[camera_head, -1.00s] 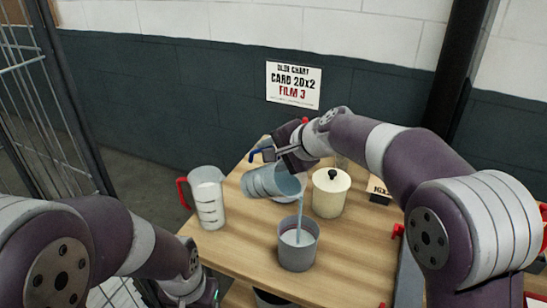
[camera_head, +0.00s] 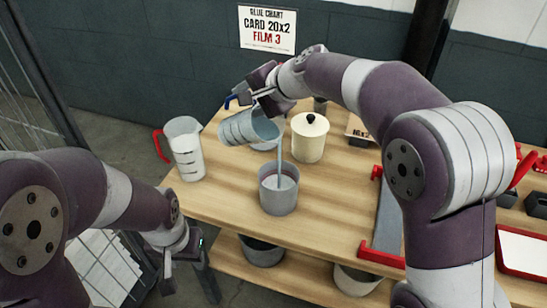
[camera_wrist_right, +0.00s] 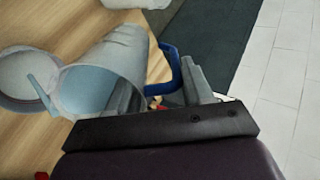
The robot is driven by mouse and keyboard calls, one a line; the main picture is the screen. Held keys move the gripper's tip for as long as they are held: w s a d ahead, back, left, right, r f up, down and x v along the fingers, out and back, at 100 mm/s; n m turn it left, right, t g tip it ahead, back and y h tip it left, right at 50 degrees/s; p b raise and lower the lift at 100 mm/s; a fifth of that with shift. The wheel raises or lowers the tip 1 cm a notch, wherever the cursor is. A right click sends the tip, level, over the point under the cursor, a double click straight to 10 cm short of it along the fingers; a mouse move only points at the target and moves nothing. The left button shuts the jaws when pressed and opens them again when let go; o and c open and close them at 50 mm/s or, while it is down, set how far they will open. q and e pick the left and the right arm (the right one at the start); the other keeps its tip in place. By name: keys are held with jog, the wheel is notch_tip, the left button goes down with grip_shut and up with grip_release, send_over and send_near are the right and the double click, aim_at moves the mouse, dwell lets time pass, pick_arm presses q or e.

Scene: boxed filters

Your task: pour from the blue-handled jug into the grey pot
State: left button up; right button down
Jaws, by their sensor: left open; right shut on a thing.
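The blue-handled jug (camera_head: 240,129) is clear with grey markings and is tilted, mouth to the right, above the table. My right gripper (camera_head: 260,94) is shut on its blue handle (camera_wrist_right: 173,68). A pale blue stream (camera_head: 280,148) runs from the jug's lip down into the grey pot (camera_head: 278,200), which stands upright on the table with liquid inside. The jug (camera_wrist_right: 110,70) and the pot's round opening (camera_wrist_right: 28,72) also show in the right wrist view. My left gripper (camera_head: 180,262) is open and empty, low at the left, off the table's edge and apart from both.
A red-handled jug (camera_head: 187,155) stands left on the wooden table (camera_head: 330,220). A cream lidded canister (camera_head: 309,145) is behind the pot, with a small box (camera_head: 358,130) to its right. Red-edged trays lie at the right. A lower shelf (camera_head: 300,280) holds pots.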

jog(key=shift+b, duration=0.45)
dwell(0.5)
jog(key=shift+d+b, duration=0.1)
jog(key=shift+b, duration=0.3)
jog(key=shift+s+f+b, duration=0.1)
jog(key=shift+b, duration=0.4)
dwell(1.1)
jog(key=shift+d+t+y+b, duration=0.1)
jog(key=shift+t+y+b, duration=0.2)
jog(key=shift+b, duration=0.4)
dwell(1.0)
